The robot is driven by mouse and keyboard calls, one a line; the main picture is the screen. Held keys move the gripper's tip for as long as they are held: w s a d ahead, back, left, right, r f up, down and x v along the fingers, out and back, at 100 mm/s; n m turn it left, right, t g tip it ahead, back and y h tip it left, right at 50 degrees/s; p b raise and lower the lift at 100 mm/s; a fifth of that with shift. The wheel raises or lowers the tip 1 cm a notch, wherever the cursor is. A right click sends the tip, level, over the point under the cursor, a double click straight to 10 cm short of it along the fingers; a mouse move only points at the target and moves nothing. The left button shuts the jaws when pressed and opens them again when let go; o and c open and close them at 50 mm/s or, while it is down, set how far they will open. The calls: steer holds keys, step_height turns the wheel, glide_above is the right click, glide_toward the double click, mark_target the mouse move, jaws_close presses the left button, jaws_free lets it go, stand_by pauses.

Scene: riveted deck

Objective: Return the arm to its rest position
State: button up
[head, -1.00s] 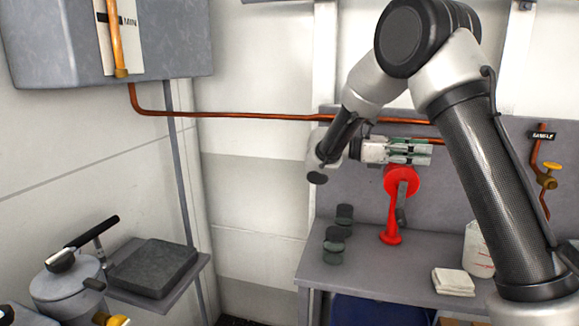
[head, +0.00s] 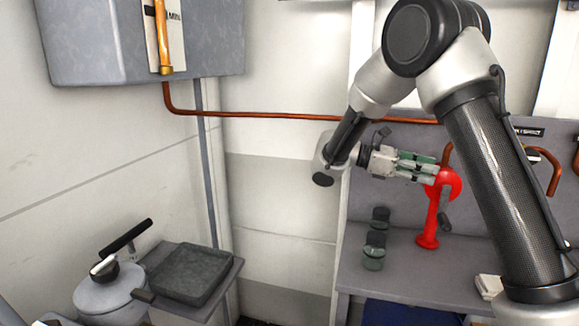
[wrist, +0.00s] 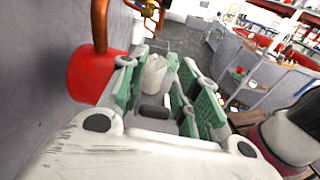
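My arm reaches across the right of the head view with its elbow high. My gripper (head: 428,168) is level above the bench, pointing right, with its green-padded fingers parted. It also shows in the wrist view (wrist: 160,90), where I see no object held between the fingers. In the head view the fingertips overlap the top of a red stand-like device with a grey crank (head: 428,226). I cannot tell whether they touch it. In the wrist view a red round part (wrist: 92,75) is just left of the fingers.
Two dark-lidded glass jars (head: 374,252) stand on the grey bench (head: 395,285). A grey tank (head: 110,45) hangs on the wall, with a copper pipe (head: 270,115) running right. At lower left are a lidded pot (head: 108,295) and a shelf with a dark tray (head: 190,272).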

steer(key=s+f+m+y, duration=0.65)
steer(key=s+y, duration=0.25)
steer(key=s, duration=0.3)
steer(key=s+d+r+m+t+y, duration=0.1)
steer(key=s+r+m+t+y, duration=0.2)
steer(key=s, duration=0.4)
steer(key=s+d+r+m+t+y, duration=0.1)
steer(key=s+r+m+t+y, duration=0.2)
steer(key=s+t, duration=0.3)
steer(key=shift+s+d+r+m+y, duration=0.4)
steer(key=shift+r+m, duration=0.15)
steer(key=shift+m, duration=0.2)
